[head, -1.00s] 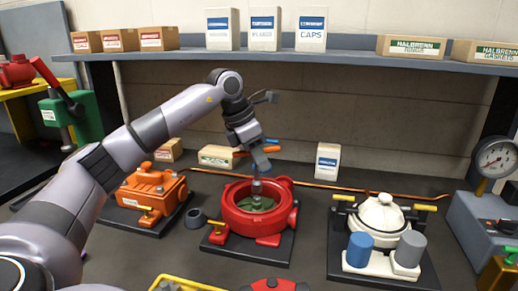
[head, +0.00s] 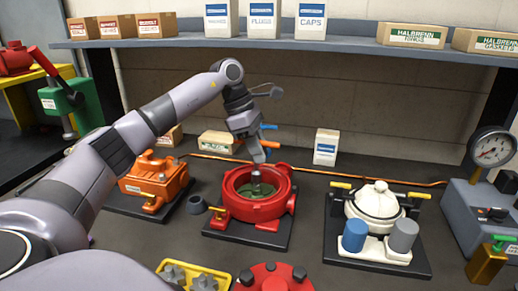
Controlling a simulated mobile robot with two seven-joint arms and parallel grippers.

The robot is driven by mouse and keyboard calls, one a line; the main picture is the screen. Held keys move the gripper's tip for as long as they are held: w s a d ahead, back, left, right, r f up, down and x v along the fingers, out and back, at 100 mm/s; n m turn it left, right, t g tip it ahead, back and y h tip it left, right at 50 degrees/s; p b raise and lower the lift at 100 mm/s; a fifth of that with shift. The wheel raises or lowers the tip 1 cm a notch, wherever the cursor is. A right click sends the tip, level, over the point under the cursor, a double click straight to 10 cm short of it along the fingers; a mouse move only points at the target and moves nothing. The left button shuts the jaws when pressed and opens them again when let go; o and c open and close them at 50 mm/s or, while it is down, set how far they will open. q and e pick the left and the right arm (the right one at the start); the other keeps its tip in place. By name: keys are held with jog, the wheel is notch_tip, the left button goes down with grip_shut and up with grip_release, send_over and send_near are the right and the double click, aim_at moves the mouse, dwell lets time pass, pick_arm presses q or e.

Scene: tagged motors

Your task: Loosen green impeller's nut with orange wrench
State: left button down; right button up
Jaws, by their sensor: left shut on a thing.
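A red round motor housing (head: 232,206) sits open on a dark base plate at the middle of the bench. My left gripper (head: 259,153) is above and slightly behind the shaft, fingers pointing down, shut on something. My right gripper is not in view.
A white motor (head: 376,205) with blue and grey cylinders stands right, near a gauge unit (head: 478,205). A yellow tray (head: 172,267) and a red part (head: 272,277) are in front. Boxes line the back.

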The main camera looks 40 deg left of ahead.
pick_arm(q)
jog(key=shift+f, duration=0.1)
jog(key=shift+f+b, duration=0.7)
jog(key=shift+f, duration=0.4)
